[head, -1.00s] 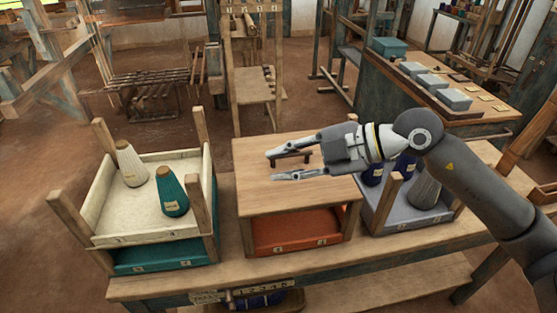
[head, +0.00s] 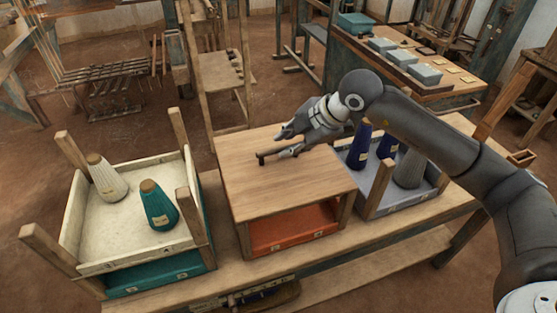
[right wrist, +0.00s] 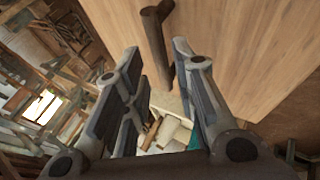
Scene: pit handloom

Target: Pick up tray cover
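The tray cover (head: 250,185) is a flat light-wood board lying over the orange tray (head: 290,228) on the bench. A dark bar handle (head: 263,160) stands on its top; my gripper partly hides it in the head view. My right gripper (head: 281,144) is open at the handle, just above the board. In the right wrist view the handle (right wrist: 158,40) shows between the spread fingers of my gripper (right wrist: 156,58), with gaps on both sides. Whether a finger touches it cannot be told. My left gripper is not in view.
At left, a cream tray (head: 95,238) with corner posts holds two cones, stacked over a teal tray (head: 160,275). At right, a grey tray (head: 395,200) holds blue and grey cones close under my right arm. Wooden posts stand up beside the cover. A loom frame stands behind.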

